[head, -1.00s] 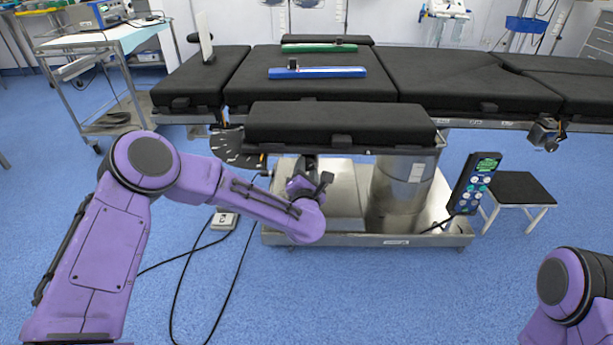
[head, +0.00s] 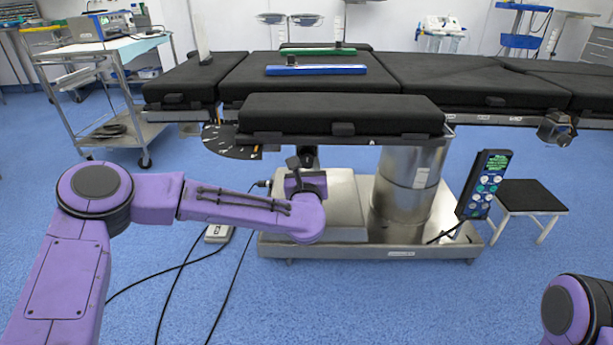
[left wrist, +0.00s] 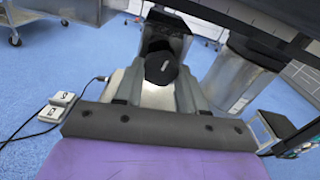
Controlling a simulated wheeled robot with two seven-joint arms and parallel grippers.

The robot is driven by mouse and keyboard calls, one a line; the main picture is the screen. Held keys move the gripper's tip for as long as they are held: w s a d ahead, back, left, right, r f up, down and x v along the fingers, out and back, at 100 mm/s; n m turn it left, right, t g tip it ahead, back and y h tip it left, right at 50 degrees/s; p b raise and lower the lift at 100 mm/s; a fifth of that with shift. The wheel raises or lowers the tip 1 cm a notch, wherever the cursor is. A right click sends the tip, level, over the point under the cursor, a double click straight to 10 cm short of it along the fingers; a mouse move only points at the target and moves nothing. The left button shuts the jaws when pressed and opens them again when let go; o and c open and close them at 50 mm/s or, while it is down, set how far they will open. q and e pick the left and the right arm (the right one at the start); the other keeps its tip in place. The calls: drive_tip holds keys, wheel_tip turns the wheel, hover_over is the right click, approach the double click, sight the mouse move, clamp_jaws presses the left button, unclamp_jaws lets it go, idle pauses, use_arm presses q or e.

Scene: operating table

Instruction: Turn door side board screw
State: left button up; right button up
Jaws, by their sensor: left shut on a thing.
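The side board (head: 340,113) is a black padded board along the near edge of the operating table. Under it hangs a dark clamp part with a black knob, which I take for the screw; the knob (left wrist: 161,68) shows best in the left wrist view. My left gripper (head: 305,168) is below the board, mostly hidden behind my purple wrist. In the left wrist view my left gripper (left wrist: 160,80) has its two grey fingers on either side of the knob, shut on it. The exact contact is hidden. My right gripper is not in view; only part of that arm shows.
The steel table base (head: 335,243) and column (head: 410,180) stand just behind and right of my left wrist. A hand control (head: 484,185) hangs at right beside a stool (head: 530,196). Cables and a foot pedal (head: 219,233) lie on the floor. A cart (head: 105,90) stands at left.

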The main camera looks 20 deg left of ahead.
use_arm(q)
drive_tip(key=shift+d+f+n+b, duration=0.1)
drive_tip(key=shift+f+n+b, duration=0.1)
drive_tip(key=shift+n+b, duration=0.45)
drive_tip(key=shift+r, duration=0.1)
drive_tip(key=o, duration=1.1)
drive_tip(key=shift+c, duration=0.2)
drive_tip(key=shift+s+r, duration=0.1)
drive_tip(key=p+v, duration=0.2)
drive_tip(key=v, duration=0.8)
drive_tip(key=shift+s, duration=0.2)
